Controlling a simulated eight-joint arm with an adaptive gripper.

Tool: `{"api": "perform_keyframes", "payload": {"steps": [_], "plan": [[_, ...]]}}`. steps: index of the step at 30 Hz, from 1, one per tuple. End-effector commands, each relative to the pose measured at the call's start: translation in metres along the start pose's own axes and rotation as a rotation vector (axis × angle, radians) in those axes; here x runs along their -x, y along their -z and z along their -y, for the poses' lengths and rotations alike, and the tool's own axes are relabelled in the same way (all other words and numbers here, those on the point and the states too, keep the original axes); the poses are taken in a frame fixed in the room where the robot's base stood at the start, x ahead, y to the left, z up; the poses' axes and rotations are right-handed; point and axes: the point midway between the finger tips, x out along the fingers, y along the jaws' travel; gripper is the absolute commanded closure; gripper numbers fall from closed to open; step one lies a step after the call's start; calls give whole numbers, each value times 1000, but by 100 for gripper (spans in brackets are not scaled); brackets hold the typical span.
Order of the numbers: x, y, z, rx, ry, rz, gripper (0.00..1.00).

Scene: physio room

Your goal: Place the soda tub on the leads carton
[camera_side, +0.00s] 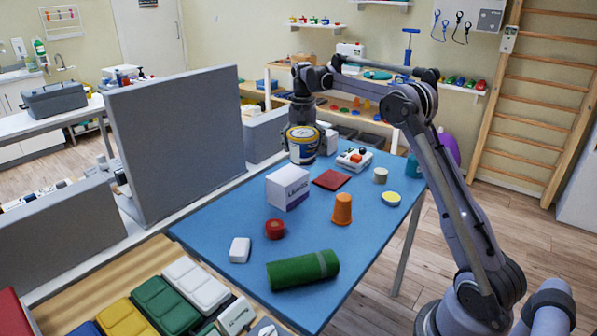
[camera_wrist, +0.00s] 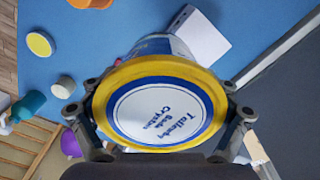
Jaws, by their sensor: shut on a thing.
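The soda tub (camera_side: 302,150) is white and blue with a yellow-rimmed lid. My gripper (camera_side: 303,132) is shut around it from above and holds it upright near the far end of the blue table, behind the carton. In the wrist view the tub's lid (camera_wrist: 158,112) fills the middle, with fingers of my gripper (camera_wrist: 165,118) on both sides. The leads carton (camera_side: 288,188) is a white box with purple print, standing on the table with a bare top. Part of it shows in the wrist view (camera_wrist: 203,36), partly hidden by the tub.
On the blue table (camera_side: 225,215) are a dark red flat item (camera_side: 332,179), an orange cup (camera_side: 342,209), a red round item (camera_side: 275,229), a green roll (camera_side: 303,270) and a white device (camera_side: 354,159). A tall grey panel (camera_side: 180,135) stands along the left side.

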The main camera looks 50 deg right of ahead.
Motion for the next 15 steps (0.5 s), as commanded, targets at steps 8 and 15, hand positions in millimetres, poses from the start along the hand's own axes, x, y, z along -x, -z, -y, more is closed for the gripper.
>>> {"api": "perform_keyframes", "payload": {"steps": [8,15], "plan": [[-15,-1,26,0,-1,0,74],[-42,-1,26,-1,-1,0,74]]}}
